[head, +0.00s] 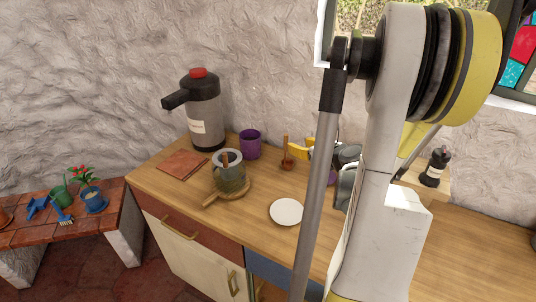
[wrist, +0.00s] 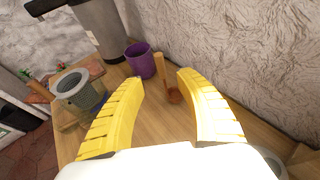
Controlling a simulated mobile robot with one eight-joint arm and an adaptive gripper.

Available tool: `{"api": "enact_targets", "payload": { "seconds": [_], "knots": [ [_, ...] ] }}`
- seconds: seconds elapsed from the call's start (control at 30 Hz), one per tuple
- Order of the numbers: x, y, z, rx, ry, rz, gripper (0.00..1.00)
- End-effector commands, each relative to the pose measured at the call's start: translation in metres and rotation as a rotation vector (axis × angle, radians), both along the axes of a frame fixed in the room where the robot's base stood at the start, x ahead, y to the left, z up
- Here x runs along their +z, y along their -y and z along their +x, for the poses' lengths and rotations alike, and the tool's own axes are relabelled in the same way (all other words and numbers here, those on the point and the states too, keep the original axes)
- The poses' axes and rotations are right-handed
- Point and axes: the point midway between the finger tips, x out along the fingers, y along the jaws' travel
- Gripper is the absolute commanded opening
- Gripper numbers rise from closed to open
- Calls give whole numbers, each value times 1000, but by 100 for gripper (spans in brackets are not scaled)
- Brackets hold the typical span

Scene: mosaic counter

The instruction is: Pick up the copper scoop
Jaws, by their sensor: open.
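The copper scoop (head: 287,162) stands upright on the wooden counter near the wall, its long handle pointing up and its small bowl at the bottom. In the wrist view the scoop (wrist: 173,95) shows beyond my fingertips, between them and nearer the right one. My gripper (wrist: 160,79) is open, with its two yellow curved fingers apart and nothing held. In the head view my yellow fingers show just right of the scoop, and my arm hides part of the gripper. I cannot tell the exact gap between fingertips and scoop.
A purple cup (head: 250,144) stands left of the scoop. A white plate (head: 286,212) lies in front. The rough wall (wrist: 250,50) is close behind the scoop.

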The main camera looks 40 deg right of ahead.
Motion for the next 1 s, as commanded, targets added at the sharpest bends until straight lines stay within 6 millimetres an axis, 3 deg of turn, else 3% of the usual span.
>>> {"api": "enact_targets", "payload": {
  "seconds": [0.2,0.47,0.7,0.93,0.97,1.0],
  "knots": [
    [-16,8,32,7,-3,-2,41],
    [-25,15,54,7,-3,-3,41],
    [-39,27,87,7,-3,-4,41],
    [-38,28,91,5,-4,-4,41],
    [-38,28,91,5,-4,-4,40],
    [-38,28,91,5,-4,-4,28]
  ]
}}
